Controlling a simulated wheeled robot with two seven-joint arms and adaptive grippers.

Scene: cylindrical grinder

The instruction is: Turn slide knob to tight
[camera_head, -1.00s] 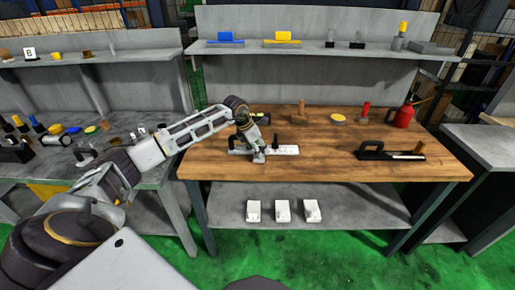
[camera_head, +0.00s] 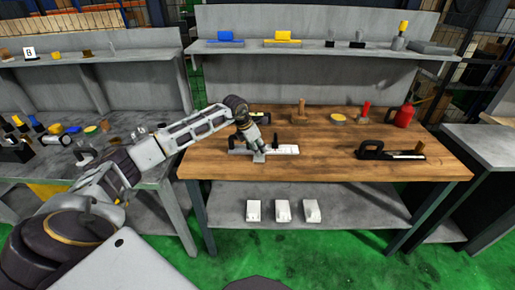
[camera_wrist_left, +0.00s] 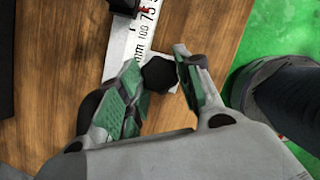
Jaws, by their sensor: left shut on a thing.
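The slide is a long flat white tool with a printed millimetre scale (camera_wrist_left: 143,30), lying on the wooden bench; it also shows in the head view (camera_head: 286,150). The slide knob (camera_wrist_left: 158,74) is black and faceted, at the near end of the scale. My left gripper (camera_wrist_left: 160,73) is shut on the knob, one green-padded finger on each side. In the head view my left gripper (camera_head: 257,154) points down at the tool, and its fingers hide the knob. My right gripper is not in view.
On the bench (camera_head: 320,165) stand a wooden-handled tool (camera_head: 301,110), a yellow-topped round tin (camera_head: 338,119), a red-handled tool (camera_head: 365,111) and a red oil can (camera_head: 402,116). A black-handled tool (camera_head: 390,152) lies at right. White blocks (camera_head: 283,211) sit on the lower shelf.

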